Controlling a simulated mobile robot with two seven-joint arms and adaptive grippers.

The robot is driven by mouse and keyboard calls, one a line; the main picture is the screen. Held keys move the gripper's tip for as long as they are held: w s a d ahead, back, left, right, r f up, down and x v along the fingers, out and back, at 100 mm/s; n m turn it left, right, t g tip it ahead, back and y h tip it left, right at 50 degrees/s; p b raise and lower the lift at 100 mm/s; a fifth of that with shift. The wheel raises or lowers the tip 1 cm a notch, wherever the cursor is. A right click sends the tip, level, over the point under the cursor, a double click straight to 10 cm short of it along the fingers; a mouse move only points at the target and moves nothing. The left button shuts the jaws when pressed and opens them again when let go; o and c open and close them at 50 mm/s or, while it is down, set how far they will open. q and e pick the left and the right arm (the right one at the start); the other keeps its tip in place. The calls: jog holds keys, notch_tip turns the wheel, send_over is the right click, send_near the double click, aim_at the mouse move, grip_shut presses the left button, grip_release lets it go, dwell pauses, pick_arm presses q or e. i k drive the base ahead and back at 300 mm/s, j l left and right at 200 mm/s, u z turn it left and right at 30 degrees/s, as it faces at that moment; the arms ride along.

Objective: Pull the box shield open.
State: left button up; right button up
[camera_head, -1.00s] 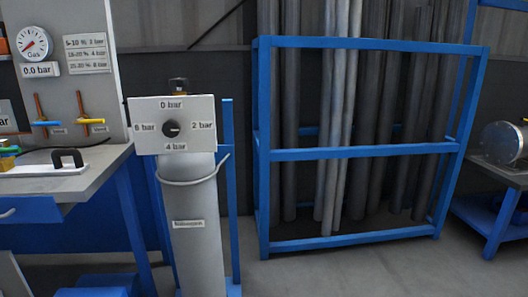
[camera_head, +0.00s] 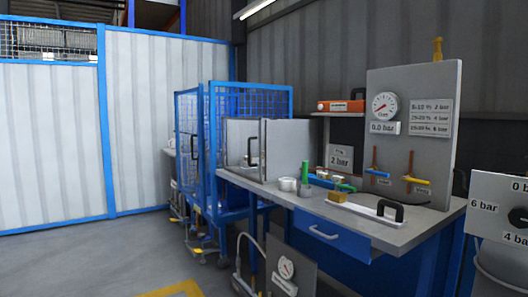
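A grey box with upright panels (camera_head: 289,150) stands at the left end of the workbench (camera_head: 400,232). A black vertical handle (camera_head: 253,152) sits on its left part. This looks like the box shield, and it appears closed, though its inside is hidden. A flat white piece with a black handle (camera_head: 390,210) lies at the bench's front right. Neither of my grippers is in view.
Blue mesh frames (camera_head: 210,150) stand just left of the bench. A gauge board (camera_head: 411,135) rises at its back right. A dial panel (camera_head: 500,207) is at the right edge. A small gauge plate (camera_head: 288,272) stands below the bench. Open floor lies at front left.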

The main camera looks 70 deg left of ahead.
aim_at(259, 120)
jog(key=u, duration=2.5)
jog(key=i+z, duration=0.1)
jog(key=z, duration=0.25)
jog(key=i+j+z, duration=0.1)
jog(key=z, duration=0.25)
jog(key=i+j+z, duration=0.25)
jog(key=i+j, duration=0.15)
jog(key=i+j+z, duration=0.2)
jog(key=i+j, duration=0.2)
jog(key=j, duration=0.2)
